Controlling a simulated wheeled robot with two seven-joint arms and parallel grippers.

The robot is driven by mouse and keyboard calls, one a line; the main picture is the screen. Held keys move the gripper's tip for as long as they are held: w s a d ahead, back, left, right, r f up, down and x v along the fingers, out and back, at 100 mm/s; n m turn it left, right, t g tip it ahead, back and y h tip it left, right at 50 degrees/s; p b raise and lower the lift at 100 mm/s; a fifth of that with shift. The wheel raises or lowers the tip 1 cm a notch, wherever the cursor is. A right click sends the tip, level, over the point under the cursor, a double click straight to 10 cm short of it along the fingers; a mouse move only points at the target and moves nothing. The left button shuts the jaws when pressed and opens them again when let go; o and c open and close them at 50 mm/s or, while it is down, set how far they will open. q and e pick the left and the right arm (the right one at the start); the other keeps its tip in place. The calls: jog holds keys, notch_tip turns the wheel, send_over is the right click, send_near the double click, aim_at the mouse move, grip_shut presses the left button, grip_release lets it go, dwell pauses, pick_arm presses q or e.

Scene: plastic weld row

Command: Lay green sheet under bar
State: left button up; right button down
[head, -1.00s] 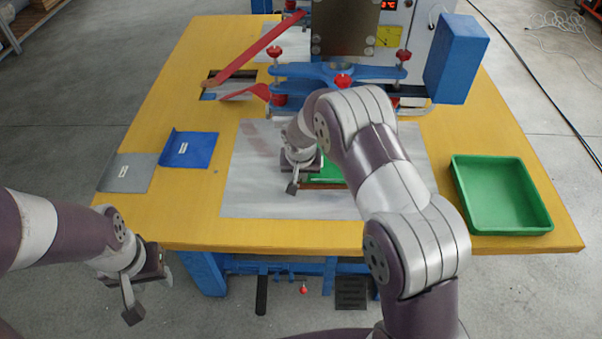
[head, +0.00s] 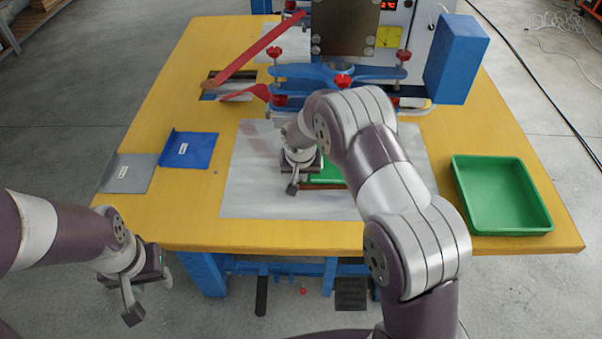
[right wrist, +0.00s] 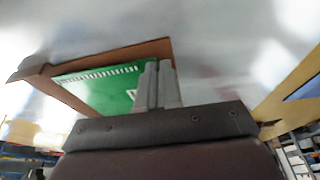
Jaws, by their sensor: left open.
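The green sheet (head: 329,172) is partly hidden behind my right arm, over a brown piece (head: 322,186) on the pale mat (head: 255,190). In the right wrist view the green sheet (right wrist: 100,92) shows white markings, with the brown piece (right wrist: 110,58) along its edges. My right gripper (right wrist: 157,68) has its fingers close together on the sheet's edge. In the head view my right gripper (head: 296,180) is left of the sheet. The blue bar assembly (head: 320,72) with red knobs stands behind it. My left gripper (head: 132,308) is open and empty off the table's front left.
A blue folder (head: 190,150) and a grey folder (head: 128,173) lie on the left of the yellow table (head: 200,215). A green tray (head: 500,195) stands at the right. A red lever (head: 255,50) slants at the back left. The mat's left part is clear.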

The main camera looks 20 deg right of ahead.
jog(key=shift+f, duration=0.15)
jog(key=c, duration=1.2)
grip_release()
jog(key=shift+c, duration=0.2)
jog(key=shift+r+p, duration=1.05)
jog(key=shift+r, duration=0.6)
jog(key=s, duration=0.2)
jog(key=s+a+b, duration=0.1)
jog(key=s, duration=0.1)
jog(key=s+a+b, duration=0.1)
jog(key=s, duration=0.2)
jog(key=shift+r, duration=0.4)
jog(key=shift+s+a+r, duration=0.1)
jog(key=shift+s+r, duration=0.05)
jog(key=shift+s, duration=0.25)
